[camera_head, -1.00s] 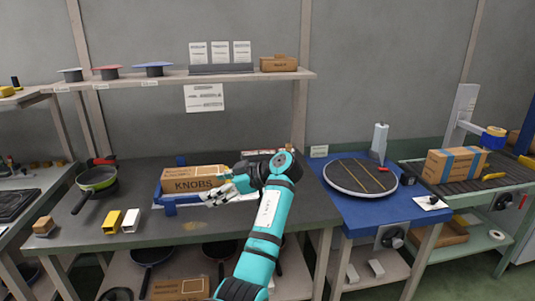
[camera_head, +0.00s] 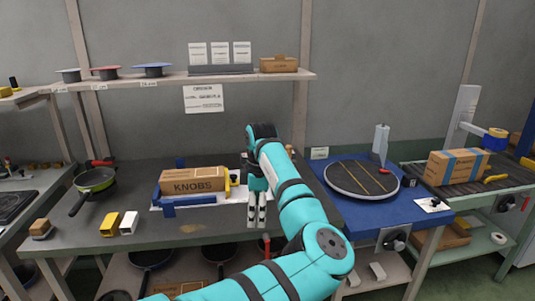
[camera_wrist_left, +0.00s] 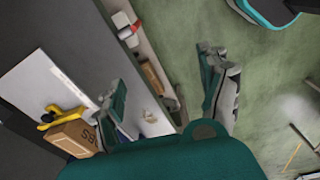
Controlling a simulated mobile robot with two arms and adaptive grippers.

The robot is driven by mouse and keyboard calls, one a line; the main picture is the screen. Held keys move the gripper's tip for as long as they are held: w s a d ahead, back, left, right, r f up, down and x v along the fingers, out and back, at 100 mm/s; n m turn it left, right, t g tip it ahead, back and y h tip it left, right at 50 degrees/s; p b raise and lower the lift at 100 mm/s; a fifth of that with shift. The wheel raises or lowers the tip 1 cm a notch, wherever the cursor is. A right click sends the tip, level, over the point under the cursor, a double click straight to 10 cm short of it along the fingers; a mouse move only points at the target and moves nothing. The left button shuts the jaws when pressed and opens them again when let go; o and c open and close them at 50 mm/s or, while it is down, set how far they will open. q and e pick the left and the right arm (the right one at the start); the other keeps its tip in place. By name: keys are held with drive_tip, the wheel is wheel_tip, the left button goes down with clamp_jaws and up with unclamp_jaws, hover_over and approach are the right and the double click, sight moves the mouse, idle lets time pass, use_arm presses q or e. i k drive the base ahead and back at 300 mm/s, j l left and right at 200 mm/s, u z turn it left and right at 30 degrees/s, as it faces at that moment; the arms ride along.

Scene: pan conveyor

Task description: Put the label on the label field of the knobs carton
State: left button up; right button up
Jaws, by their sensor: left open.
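The knobs carton (camera_head: 192,181), a long brown box with "KNOBS" on its front, lies in a blue fixture (camera_head: 182,210) on the dark bench. Its end also shows in the left wrist view (camera_wrist_left: 76,139). My left gripper (camera_head: 257,222) points down, right of the carton near the bench's front edge, apart from it. In the left wrist view its two fingers (camera_wrist_left: 166,96) are spread with nothing between them. I cannot make out a loose label or the carton's label field. My right gripper is not in view.
A yellow piece (camera_head: 233,176) stands at the carton's right end. A green pan (camera_head: 95,180) and yellow-and-white blocks (camera_head: 111,223) are on the left. A round turntable (camera_head: 361,178) is on the right. A shelf (camera_head: 200,79) runs above.

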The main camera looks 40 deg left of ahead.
sight(206, 172)
drive_tip(key=i+j, duration=1)
drive_tip(key=j, duration=0.25)
drive_tip(key=i+j, duration=0.5)
drive_tip(key=j, duration=0.1)
